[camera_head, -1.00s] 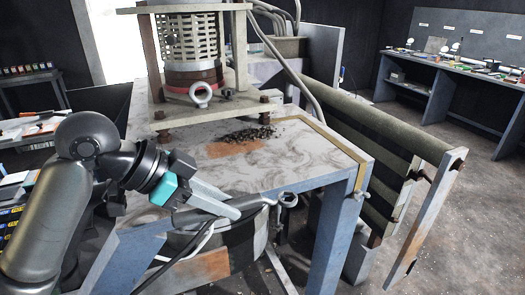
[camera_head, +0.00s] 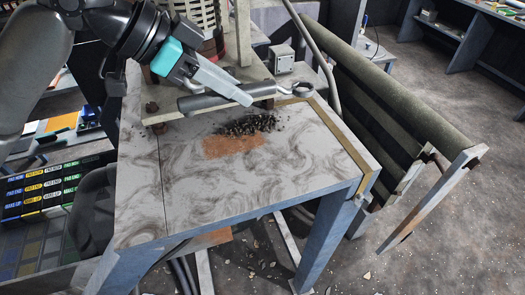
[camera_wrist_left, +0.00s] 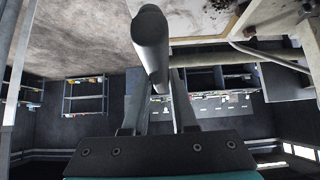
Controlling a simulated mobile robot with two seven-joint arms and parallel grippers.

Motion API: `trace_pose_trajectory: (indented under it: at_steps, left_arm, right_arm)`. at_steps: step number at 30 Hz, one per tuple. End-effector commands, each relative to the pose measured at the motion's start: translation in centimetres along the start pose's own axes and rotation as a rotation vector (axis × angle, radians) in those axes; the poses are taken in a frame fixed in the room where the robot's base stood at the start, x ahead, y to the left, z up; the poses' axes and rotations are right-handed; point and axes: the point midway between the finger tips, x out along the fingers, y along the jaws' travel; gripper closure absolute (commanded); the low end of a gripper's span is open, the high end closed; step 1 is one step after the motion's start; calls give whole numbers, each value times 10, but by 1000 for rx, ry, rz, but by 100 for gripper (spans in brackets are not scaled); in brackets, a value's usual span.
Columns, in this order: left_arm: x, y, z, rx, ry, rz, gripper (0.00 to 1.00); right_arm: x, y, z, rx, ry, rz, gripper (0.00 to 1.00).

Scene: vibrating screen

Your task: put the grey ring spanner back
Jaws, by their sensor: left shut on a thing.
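The grey ring spanner (camera_head: 205,102) is in my left gripper (camera_head: 244,98). In the head view it lies nearly level across the fingertips. Its thick dark handle points left and its ring end points right, close to the machine's base. It appears above the rear part of the marbled tabletop; its exact height is unclear. In the left wrist view the spanner's handle (camera_wrist_left: 151,45) sticks out beyond the fingers, which close on it. The far ring end is hidden there. My right gripper is not in view.
The vibrating screen machine (camera_head: 205,15) stands at the back of the table (camera_head: 275,175). A heap of dark grains (camera_head: 248,125) and a rusty patch (camera_head: 232,146) lie on top. A frame with rollers (camera_head: 400,95) stands right. The table's front is clear.

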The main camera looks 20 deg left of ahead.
Motion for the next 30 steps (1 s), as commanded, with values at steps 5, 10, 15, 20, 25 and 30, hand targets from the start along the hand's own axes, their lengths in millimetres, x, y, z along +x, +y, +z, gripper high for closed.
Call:
trace_pose_trajectory:
  at_steps: [5, 10, 15, 20, 25, 30]
  left_arm:
    - [8, 0, 9, -2, -2, 1, 100]
    - [30, 1, 32, -4, -3, 3, 100]
    - [54, 1, 57, -4, -3, 3, 100]
    - [79, 1, 81, -4, -2, 3, 100]
    - [101, 0, 104, -2, -1, 1, 100]
    - [110, 0, 112, 0, 1, -1, 100]
  right_arm:
    - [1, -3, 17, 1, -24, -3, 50]
    - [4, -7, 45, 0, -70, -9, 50]
    - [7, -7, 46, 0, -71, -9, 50]
    - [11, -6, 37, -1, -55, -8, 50]
    - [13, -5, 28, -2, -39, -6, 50]
    - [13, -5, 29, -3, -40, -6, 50]
